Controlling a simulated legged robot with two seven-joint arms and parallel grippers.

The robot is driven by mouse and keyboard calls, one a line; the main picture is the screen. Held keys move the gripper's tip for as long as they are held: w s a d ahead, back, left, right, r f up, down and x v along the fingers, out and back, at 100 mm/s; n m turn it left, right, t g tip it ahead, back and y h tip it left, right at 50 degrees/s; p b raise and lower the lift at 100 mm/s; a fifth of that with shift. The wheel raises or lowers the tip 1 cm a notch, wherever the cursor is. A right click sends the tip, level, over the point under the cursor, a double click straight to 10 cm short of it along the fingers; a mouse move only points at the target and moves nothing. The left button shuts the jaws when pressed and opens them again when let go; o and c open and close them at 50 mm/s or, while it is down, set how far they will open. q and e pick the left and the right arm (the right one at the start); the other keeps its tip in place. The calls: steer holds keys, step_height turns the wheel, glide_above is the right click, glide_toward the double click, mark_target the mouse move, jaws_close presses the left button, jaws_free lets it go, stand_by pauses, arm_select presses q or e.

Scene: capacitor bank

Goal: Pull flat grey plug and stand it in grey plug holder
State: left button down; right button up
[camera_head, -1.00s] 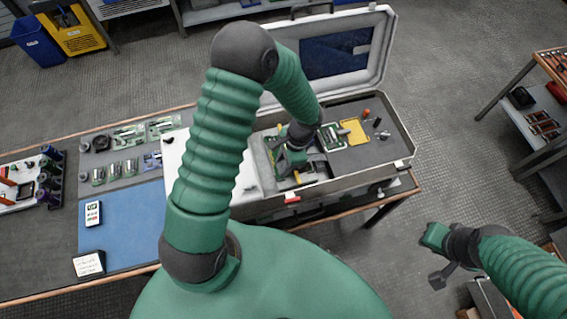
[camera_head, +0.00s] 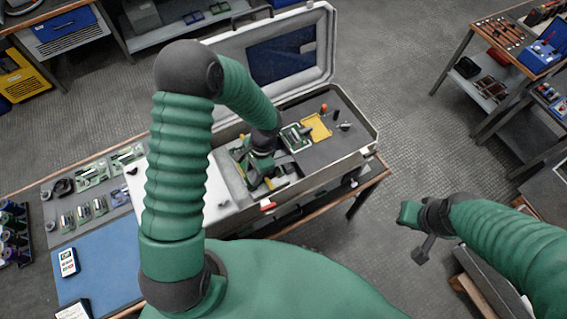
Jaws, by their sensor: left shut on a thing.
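My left gripper (camera_head: 256,178) reaches down into the open grey case (camera_head: 362,150), at the left part of its inside. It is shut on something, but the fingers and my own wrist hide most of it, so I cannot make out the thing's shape. I cannot tell the flat grey plug or the grey plug holder apart from the small parts in the case. A green-framed part (camera_head: 297,137) sits just right of the gripper. My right gripper (camera_head: 411,228) hangs over the floor at the right, away from the case; its fingers are too small to read.
The case lid (camera_head: 290,58) stands open at the back. A yellow plate (camera_head: 317,127) and several small knobs lie on the case's panel. A blue mat (camera_head: 100,262) and a row of green-based parts (camera_head: 92,212) lie left on the bench. Floor is free right of the case.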

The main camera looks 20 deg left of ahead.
arm_select(q)
steer(key=shift+r+p, duration=1.45)
steer(key=shift+r, duration=0.15)
steer(key=shift+w+d+b, duration=0.2)
steer(key=shift+w+d, duration=1.05)
steer(key=shift+w, duration=0.2)
steer(key=shift+w+d+b, duration=0.15)
steer(key=shift+w+d, duration=1.05)
steer(key=shift+w, duration=0.2)
steer(key=shift+w+d+b, duration=0.55)
steer(key=shift+w+d, duration=1.25)
steer(key=shift+w, duration=0.3)
steer(key=shift+f, duration=0.15)
steer(key=shift+f+b, duration=0.75)
steer(key=shift+f, duration=0.25)
